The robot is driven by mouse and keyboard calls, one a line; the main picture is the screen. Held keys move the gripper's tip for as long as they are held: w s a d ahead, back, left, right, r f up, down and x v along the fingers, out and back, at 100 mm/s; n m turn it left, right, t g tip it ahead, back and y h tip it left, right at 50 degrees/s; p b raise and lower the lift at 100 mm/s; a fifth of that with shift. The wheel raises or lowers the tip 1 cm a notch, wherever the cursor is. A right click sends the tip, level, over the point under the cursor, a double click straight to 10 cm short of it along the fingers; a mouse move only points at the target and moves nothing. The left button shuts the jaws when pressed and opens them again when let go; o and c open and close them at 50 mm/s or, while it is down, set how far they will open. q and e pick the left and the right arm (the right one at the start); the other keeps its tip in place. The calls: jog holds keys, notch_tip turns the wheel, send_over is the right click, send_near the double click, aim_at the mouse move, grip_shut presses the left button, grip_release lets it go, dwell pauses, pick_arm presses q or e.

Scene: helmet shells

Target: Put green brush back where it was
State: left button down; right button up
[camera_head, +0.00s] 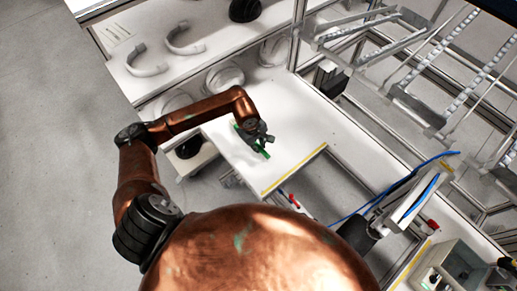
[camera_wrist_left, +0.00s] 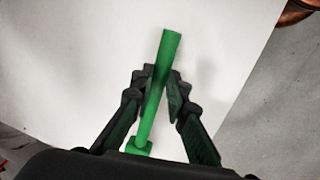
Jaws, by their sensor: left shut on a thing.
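The green brush (camera_head: 262,153) is in my left gripper (camera_head: 258,141), over the white table top (camera_head: 295,135). In the left wrist view the brush (camera_wrist_left: 153,110) is a straight green rod with a small block at its lower end. It lies lengthwise between the two dark fingers of the left gripper (camera_wrist_left: 158,76), which are shut on it. The white surface shows behind it, and I cannot tell whether the brush touches it. The gripper hides part of the brush in the head view. My right gripper is not in view.
A white shelf with curved helmet parts (camera_head: 186,40) stands at the upper left. A metal frame rack (camera_head: 415,100) is at the right. A yellow strip (camera_head: 295,170) marks the table's near edge. A grey box (camera_head: 450,270) stands at the lower right. The table right of the gripper is clear.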

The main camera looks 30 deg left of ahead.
pick_arm(q)
notch_tip(320, 180, down, 3)
jog(key=shift+s+r, duration=0.1)
jog(key=shift+r, duration=0.05)
jog(key=c, duration=1.9)
grip_release()
jog(key=r, duration=0.4)
jog(key=s+r, duration=0.1)
jog(key=r, duration=0.3)
jog(key=s+a+r, duration=0.1)
jog(key=r, duration=0.2)
jog(key=shift+r, duration=0.4)
